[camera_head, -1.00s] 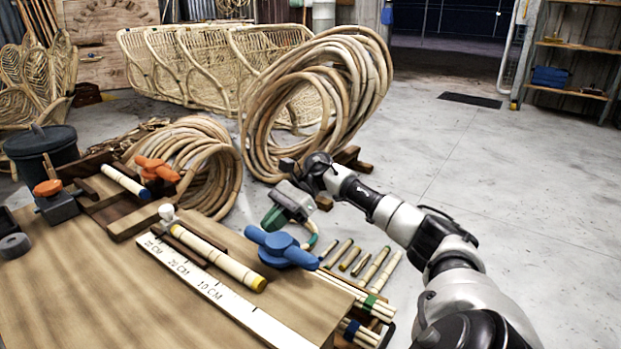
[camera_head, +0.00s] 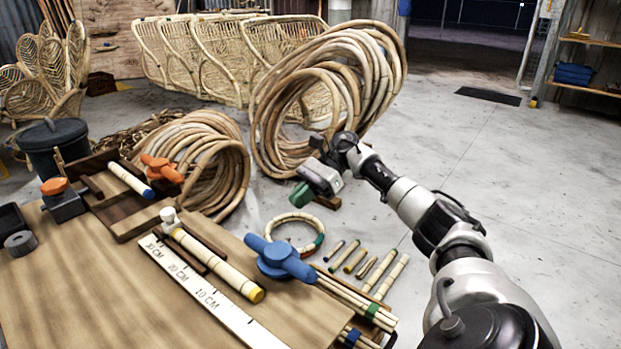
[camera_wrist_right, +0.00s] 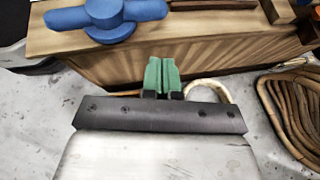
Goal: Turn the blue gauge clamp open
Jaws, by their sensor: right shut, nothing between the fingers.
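The blue gauge clamp (camera_head: 279,258) is a knob with two wings at the right end of the wooden bench, beside the white ruler. Its wings run from upper left to lower right in the head view. In the right wrist view the clamp (camera_wrist_right: 108,16) is at the upper left, on the bench edge. My right gripper (camera_head: 301,195) is beyond the bench edge, apart from the clamp. Its green fingertips (camera_wrist_right: 162,76) are together with nothing between them. My left gripper is not in view.
A white ruler (camera_head: 219,304) and a rattan pole (camera_head: 218,265) lie left of the clamp. An orange clamp (camera_head: 161,168) sits farther back. Rattan coils (camera_head: 277,132) stand behind the bench. Short rattan pieces (camera_head: 368,264) lie right of the clamp.

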